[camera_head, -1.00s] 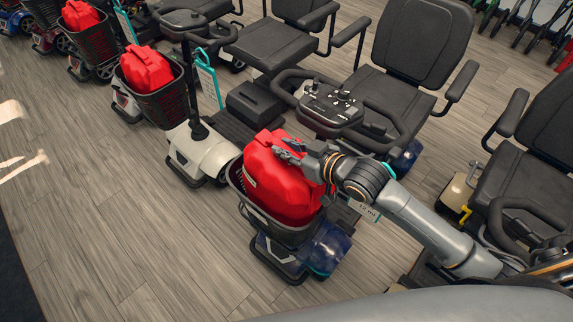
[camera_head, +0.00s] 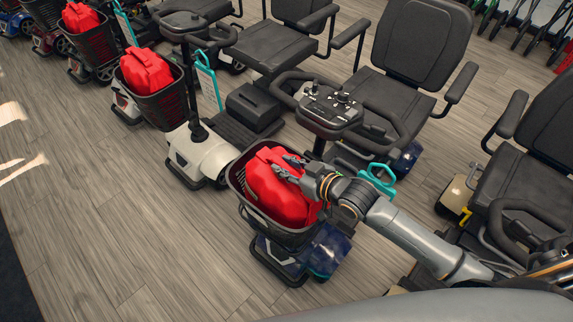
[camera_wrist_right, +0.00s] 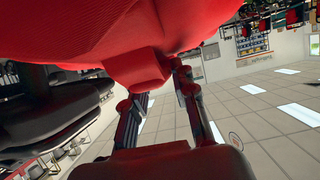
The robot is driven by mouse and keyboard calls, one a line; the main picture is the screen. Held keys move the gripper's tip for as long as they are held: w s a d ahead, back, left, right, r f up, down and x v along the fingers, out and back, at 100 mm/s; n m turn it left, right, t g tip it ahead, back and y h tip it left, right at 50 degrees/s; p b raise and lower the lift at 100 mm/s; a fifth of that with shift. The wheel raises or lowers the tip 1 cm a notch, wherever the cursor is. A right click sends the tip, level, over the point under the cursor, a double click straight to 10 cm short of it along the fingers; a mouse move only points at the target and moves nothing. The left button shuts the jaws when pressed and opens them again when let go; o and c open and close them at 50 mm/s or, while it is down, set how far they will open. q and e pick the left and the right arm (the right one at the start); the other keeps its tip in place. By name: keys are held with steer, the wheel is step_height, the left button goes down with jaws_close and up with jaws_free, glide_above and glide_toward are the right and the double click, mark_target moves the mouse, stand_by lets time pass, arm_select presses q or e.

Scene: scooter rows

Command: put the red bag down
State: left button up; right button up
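The red bag (camera_head: 272,190) sits inside the black basket (camera_head: 243,203) on the front of the nearest blue scooter. The basket's rim stands around the bag's lower part. My right gripper (camera_head: 287,168) is at the bag's upper right side, its fingers against the bag. In the right wrist view the bag (camera_wrist_right: 150,30) fills the top, and a red tab of it (camera_wrist_right: 138,72) lies between the fingers of my right gripper (camera_wrist_right: 165,85), which look closed on it. The exact contact is partly hidden. My left gripper is not in view.
Similar red bags sit in baskets of other scooters, one in the white scooter's basket (camera_head: 165,108) and one further back (camera_head: 80,18). The blue scooter's tiller and seat (camera_head: 395,105) stand behind the basket. Another scooter (camera_head: 520,180) is at right. The wood floor (camera_head: 130,230) at left is clear.

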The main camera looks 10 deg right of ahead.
steer(key=shift+o, duration=0.8)
steer(key=shift+r, duration=0.25)
steer(key=v, duration=1.2)
steer(key=shift+f, duration=0.2)
